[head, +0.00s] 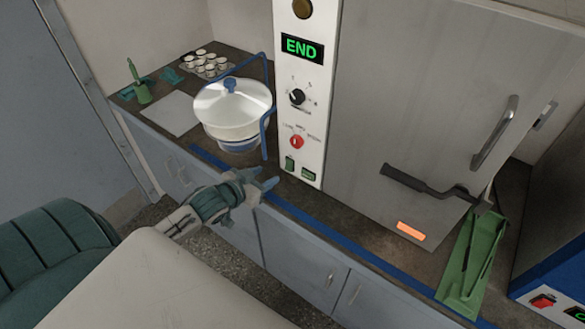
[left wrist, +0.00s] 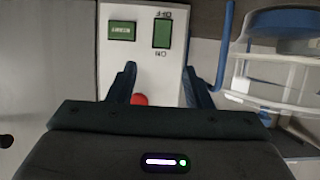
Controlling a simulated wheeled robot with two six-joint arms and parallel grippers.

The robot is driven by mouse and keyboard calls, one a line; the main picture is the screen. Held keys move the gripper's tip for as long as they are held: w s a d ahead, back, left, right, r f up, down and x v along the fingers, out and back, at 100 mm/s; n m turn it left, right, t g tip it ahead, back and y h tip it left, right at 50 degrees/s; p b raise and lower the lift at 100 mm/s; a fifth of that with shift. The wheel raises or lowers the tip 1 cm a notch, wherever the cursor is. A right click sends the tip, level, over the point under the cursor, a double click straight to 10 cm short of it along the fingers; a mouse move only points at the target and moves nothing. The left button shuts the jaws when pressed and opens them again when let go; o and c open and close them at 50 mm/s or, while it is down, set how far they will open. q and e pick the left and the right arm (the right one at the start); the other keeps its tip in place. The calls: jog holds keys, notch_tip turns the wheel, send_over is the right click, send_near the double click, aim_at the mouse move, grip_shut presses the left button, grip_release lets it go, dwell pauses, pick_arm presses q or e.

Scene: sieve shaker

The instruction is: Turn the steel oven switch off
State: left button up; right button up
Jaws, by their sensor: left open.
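The steel oven (head: 420,100) stands at the back, with a white control panel (head: 312,105) on its left side. Low on the panel is a green switch (head: 289,164), beside a green plate with text (head: 309,175). In the left wrist view the panel appears upside down. The green switch (left wrist: 162,33) has small labels at both ends, and the text plate (left wrist: 121,31) is left of it. Which way the switch is set cannot be told. My left gripper (head: 262,179) is open and empty, in front of the panel's lower end. Its fingers (left wrist: 160,85) straddle part of the panel image.
A red knob (head: 297,142) and black knob (head: 297,97) sit above the switch, under a green END display (head: 302,48). A white lidded vessel (head: 232,112) in a blue frame stands close left. A green tool (head: 470,265) lies at the right. A blue strip edges the counter.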

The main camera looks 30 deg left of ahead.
aim_at(289, 162)
pick_arm(q)
jog(key=p+x, duration=0.1)
jog(key=x, duration=0.9)
jog(key=shift+w+a, duration=0.15)
jog(key=shift+w, duration=0.05)
jog(key=shift+f, duration=0.1)
pick_arm(e)
jog(key=shift+d+r, duration=0.2)
jog(key=shift+r, duration=0.4)
